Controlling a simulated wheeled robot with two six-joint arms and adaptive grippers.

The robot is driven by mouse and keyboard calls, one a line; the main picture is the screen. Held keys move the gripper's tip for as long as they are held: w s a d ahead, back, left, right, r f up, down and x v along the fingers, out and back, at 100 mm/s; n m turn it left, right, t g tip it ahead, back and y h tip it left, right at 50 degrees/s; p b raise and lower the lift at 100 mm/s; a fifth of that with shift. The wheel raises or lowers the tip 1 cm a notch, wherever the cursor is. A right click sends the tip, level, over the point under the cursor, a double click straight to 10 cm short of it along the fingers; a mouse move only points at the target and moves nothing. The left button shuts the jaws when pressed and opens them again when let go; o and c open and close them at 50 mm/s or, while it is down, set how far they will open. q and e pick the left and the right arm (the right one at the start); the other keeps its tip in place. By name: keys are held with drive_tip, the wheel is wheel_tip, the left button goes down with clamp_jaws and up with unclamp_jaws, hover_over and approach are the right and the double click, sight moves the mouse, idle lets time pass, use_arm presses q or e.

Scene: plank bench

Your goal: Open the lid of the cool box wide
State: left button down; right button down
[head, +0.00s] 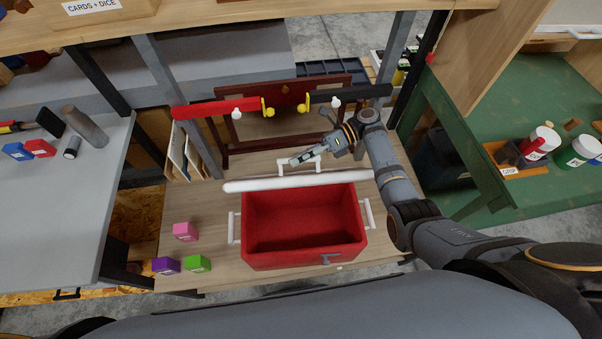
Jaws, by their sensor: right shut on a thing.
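The red cool box (304,257) stands on the wooden bench, and its inside shows empty. Its white lid (297,182) is swung up at the box's far side and shows nearly edge-on as a long white bar. A white handle (281,168) sticks out from the lid's far side. My right gripper (300,159) reaches in from the right behind the lid and is shut on this handle. The fingertips are small in the picture. My left gripper is not in view.
Pink (185,231), purple (166,265) and green (197,263) blocks lie left of the box. A red bar (215,107) and a black bar (350,93) with yellow ends stand beyond the lid. Bench posts (180,100) rise behind.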

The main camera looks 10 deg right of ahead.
drive_tip(key=w+b, duration=0.3)
drive_tip(key=w, duration=0.3)
drive_tip(key=shift+d+r+b, duration=0.2)
drive_tip(key=shift+r+b, duration=0.1)
drive_tip(key=shift+w, duration=0.1)
drive_tip(key=c, duration=1.6)
unclamp_jaws()
drive_tip(key=o, duration=0.3)
drive_tip(key=shift+w+f, duration=0.1)
drive_tip(key=shift+w, duration=0.05)
wheel_tip(320, 180, up, 10)
